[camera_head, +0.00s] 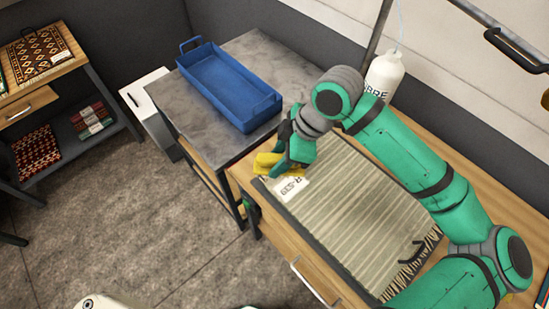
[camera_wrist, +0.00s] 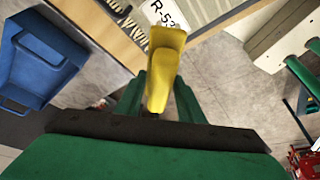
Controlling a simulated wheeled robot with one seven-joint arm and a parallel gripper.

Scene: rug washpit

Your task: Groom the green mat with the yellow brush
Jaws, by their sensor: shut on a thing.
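The green mat (camera_head: 355,205) is a pale grey-green striped rug lying flat on the wooden bench, with fringe at its near right end. A white tag marked "R-539" (camera_head: 288,187) lies at its left end. My gripper (camera_head: 283,163) is shut on the yellow brush (camera_head: 265,163) at the mat's far left corner. In the wrist view, the yellow brush (camera_wrist: 164,65) stands out between the green fingers of my gripper (camera_wrist: 160,92). Its bristles are hidden, and I cannot tell whether it touches the mat.
A blue tray (camera_head: 228,85) stands on the grey table left of the bench. A white bottle (camera_head: 384,75) stands behind my arm. A white bin (camera_head: 150,98) and a shelf with folded rugs (camera_head: 94,120) are further left. Floor in front is clear.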

